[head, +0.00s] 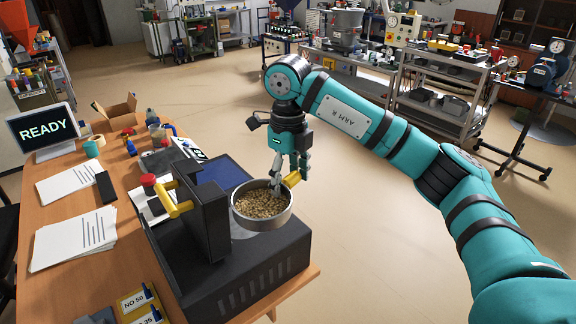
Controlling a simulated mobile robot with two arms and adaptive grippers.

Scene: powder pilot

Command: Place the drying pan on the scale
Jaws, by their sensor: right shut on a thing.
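The pan is level, over the chamber of the scale (273,268), a dark grey box with vent slots at the table's right edge. I cannot tell whether the pan touches the scale or hovers just above it. My left gripper is not in view.
The scale's black upright lid (203,205) with a yellow handle stands just left of the pan. Papers (72,238), a screen reading READY (42,130), a cardboard box (113,114) and small containers lie on the wooden table. The floor to the right is clear up to the carts.

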